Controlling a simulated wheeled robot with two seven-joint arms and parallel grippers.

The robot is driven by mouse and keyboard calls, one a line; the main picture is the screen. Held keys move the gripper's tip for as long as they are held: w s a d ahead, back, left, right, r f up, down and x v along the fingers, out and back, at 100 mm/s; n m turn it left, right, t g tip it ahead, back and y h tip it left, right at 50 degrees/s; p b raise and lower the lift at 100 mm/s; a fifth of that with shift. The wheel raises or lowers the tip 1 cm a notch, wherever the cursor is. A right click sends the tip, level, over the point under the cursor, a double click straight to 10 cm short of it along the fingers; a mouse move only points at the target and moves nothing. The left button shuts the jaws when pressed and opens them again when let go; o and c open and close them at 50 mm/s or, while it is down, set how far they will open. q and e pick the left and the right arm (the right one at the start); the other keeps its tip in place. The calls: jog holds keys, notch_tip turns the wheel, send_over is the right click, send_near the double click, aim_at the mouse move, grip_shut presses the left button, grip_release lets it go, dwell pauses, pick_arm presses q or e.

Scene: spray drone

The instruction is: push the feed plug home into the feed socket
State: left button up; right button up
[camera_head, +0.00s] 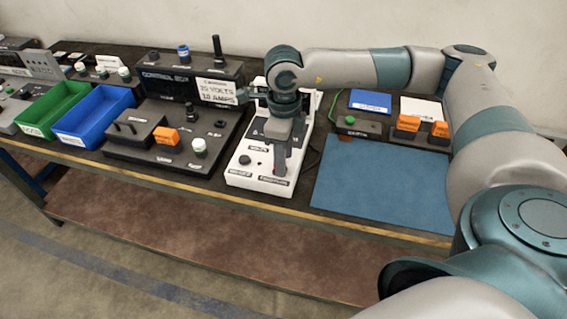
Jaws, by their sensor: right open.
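My right gripper (281,162) reaches in from the right and points down over the white device (243,180) in the middle of the bench. It is open, and its wrist and fingers cover part of the device's top. I cannot make out a feed plug or a feed socket for certain; either may be hidden behind the gripper or too small to tell. A thin green cable (332,108) runs just right of the device, near a small dark box with a green button (376,126). My left gripper is not in view.
Left of the device stands a black control box (172,86) with a panel (140,155) bearing an orange block (166,135). Green (39,126) and blue (80,130) bins lie further left. A bare blue mat (380,185) lies right; orange blocks (408,123) sit behind it.

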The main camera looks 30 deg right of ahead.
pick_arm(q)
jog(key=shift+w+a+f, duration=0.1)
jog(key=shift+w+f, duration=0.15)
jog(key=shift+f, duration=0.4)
pick_arm(e)
jog(key=shift+f, duration=0.6)
grip_shut()
jog(key=shift+r, duration=0.25)
jog(key=shift+w+a+r+p, duration=0.15)
jog(key=shift+r+p, duration=0.15)
jog(key=shift+r, duration=0.4)
jog(key=shift+w+a+r+p, duration=0.1)
jog(key=shift+a+r+p, duration=0.2)
jog(key=shift+r, duration=0.45)
jog(key=shift+a+r+p, duration=0.1)
jog(key=shift+r+p, duration=0.25)
jog(key=shift+r, duration=0.4)
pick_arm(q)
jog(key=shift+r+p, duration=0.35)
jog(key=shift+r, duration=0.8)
pick_arm(e)
jog(key=shift+r, duration=0.85)
